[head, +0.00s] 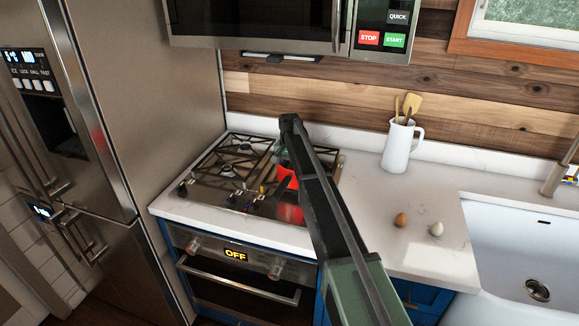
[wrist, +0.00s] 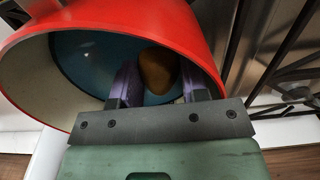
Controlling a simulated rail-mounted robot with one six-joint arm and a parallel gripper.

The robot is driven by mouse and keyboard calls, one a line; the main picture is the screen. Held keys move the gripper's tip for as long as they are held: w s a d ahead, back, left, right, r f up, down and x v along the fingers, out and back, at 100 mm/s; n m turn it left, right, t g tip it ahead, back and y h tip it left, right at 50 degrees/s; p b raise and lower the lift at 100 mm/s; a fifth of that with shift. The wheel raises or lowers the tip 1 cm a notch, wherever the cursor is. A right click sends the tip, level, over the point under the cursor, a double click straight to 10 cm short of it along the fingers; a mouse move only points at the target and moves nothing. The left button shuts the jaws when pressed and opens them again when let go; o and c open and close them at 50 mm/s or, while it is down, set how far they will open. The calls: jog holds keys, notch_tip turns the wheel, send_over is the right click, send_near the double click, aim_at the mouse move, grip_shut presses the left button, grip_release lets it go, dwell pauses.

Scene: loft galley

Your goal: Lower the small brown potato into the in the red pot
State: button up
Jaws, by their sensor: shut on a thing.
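The red pot (head: 286,181) stands on the right part of the stove in the head view, largely hidden behind my arm. In the wrist view the red pot (wrist: 150,14) fills the upper picture, with a pale inner wall and a blue area inside. My gripper (wrist: 160,85) reaches into the pot's mouth with its two purple fingers. It is shut on the small brown potato (wrist: 158,66), which shows between and beyond the fingers, within the pot's rim. Whether the potato touches the pot's bottom cannot be told. The head view does not show the potato.
The stove (head: 228,170) has dark grates around the pot. A white pitcher (head: 397,148) with wooden utensils stands right of it. A brown egg-shaped thing (head: 401,219) and a white one (head: 436,229) lie on the counter near the sink (head: 510,245). The microwave (head: 270,22) hangs above.

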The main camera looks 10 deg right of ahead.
aim_at(290, 164)
jog(key=shift+f, duration=0.25)
jog(key=o, duration=1)
notch_tip(290, 164, up, 11)
jog(key=p, duration=1)
jog(key=shift+r+p, duration=0.1)
jog(key=shift+p, duration=0.3)
jog(key=s+a+f+n+b, duration=0.1)
jog(key=s+f+n+b, duration=0.1)
jog(key=s, duration=1.2)
jog(key=s+a+f+n+b, duration=0.1)
jog(key=s+f+n+b, duration=0.1)
jog(key=s, duration=1.3)
jog(key=s+a+f+n+b, duration=0.1)
jog(key=s+f+n+b, duration=0.1)
jog(key=s, duration=1.3)
jog(key=shift+f+b, duration=0.85)
